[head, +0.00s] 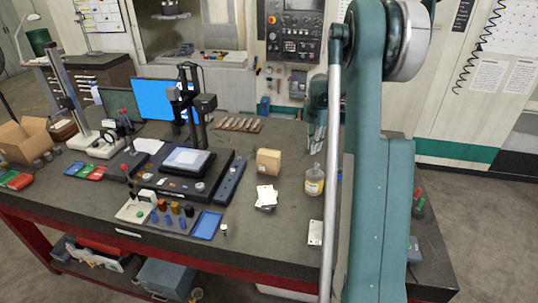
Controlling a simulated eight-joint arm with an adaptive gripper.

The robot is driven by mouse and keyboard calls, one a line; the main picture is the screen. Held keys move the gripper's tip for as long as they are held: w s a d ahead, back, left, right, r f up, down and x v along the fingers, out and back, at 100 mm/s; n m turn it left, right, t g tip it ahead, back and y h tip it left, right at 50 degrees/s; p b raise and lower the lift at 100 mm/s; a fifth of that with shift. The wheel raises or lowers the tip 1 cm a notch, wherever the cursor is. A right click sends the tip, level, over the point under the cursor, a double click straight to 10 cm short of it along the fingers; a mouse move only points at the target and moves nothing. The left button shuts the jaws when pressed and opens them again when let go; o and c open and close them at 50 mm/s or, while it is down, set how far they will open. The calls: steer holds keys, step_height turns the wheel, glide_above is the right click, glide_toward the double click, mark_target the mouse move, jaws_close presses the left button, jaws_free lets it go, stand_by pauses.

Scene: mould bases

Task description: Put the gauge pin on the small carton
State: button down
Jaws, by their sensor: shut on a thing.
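The small carton (268,162), a tan box, stands upright on the dark bench right of the middle. My gripper (318,142) is behind and to the right of it, beyond the yellow-labelled bottle, partly hidden by my own arm. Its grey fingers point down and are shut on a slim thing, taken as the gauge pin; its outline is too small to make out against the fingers. The gripper is apart from the carton. How high the fingers are above the bench cannot be told.
A bottle with a yellow label (314,180) stands right of the carton. White cards (265,197) lie in front of it. A blue tray (207,225) and a measuring stand (187,160) are to the left. Bench (275,235) is clear at the front middle.

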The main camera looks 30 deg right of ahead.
step_height(320, 180, up, 6)
glide_above(269, 153)
steer(key=shift+w+r, duration=0.1)
steer(key=shift+r, duration=0.1)
steer(key=shift+f, duration=0.1)
steer(key=shift+f, duration=3.05)
steer(key=shift+f, duration=0.1)
steer(key=shift+f+p, duration=0.45)
steer(key=shift+f, duration=1.35)
steer(key=shift+f, duration=0.15)
steer(key=c, duration=2.7)
jaws_free()
steer(key=o, duration=0.3)
steer(key=shift+o, duration=0.2)
